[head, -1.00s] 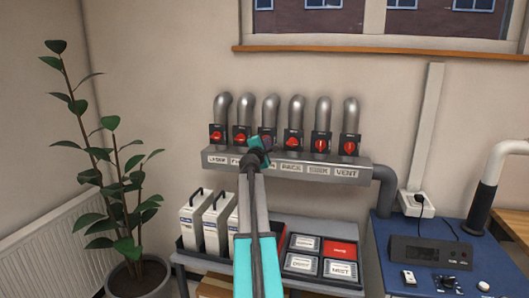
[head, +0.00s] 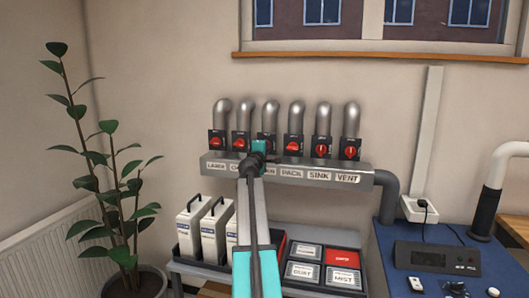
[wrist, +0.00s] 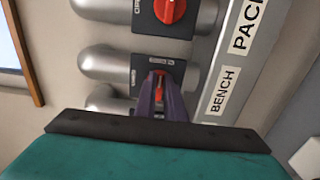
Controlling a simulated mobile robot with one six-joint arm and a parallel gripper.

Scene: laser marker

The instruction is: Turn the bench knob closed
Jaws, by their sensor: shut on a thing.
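The bench knob (wrist: 159,94) is a red knob on a dark valve plate beside the BENCH label (wrist: 225,91) in the wrist view. My gripper (wrist: 160,82) has its purple fingers closed on both sides of this knob. The fingers cover much of the knob, so its exact angle cannot be told. In the head view my gripper (head: 263,148) is at the third valve from the left and hides most of its knob and label.
The neighbouring PACK knob (wrist: 171,9) is close by. A grey manifold (head: 340,183) carries several valves with bent metal pipes. Below is a shelf with white canisters (head: 190,228) and labelled boxes (head: 303,271). A plant (head: 112,190) stands left, a blue bench (head: 400,232) right.

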